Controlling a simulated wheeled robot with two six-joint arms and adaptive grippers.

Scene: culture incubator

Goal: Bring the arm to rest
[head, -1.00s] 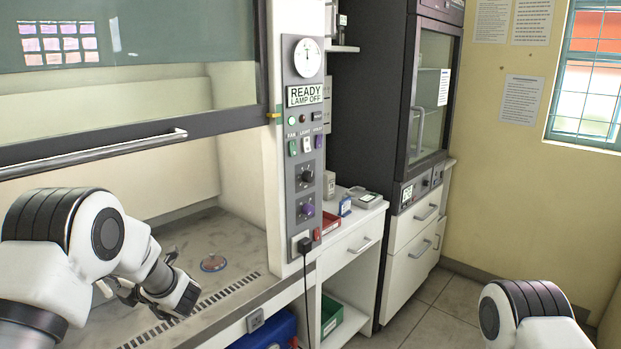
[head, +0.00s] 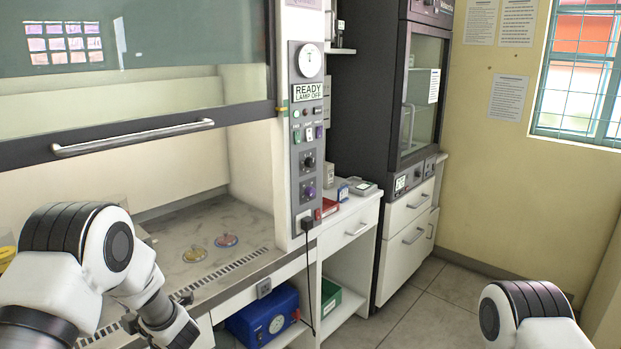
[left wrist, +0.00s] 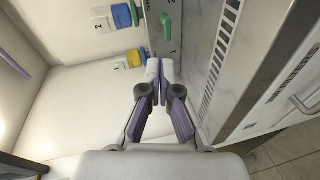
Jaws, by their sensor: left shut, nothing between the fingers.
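My left arm (head: 85,245) reaches in from the left in front of the hood, its wrist pointing down near the hood's front edge. My left gripper (left wrist: 160,72) is shut and empty in the left wrist view, its two fingertips together. In the head view the gripper is mostly hidden or cut off at the bottom. My right arm (head: 530,318) shows only as a link at the bottom right; its gripper is out of view.
The hood sash (head: 130,138) is raised. A reddish dish (head: 227,240) and a yellowish dish (head: 195,254) lie on the hood floor. A blue device (head: 262,318) sits on the shelf below. Valves, one green (left wrist: 166,26), are near the gripper. Open floor (head: 440,300) lies right.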

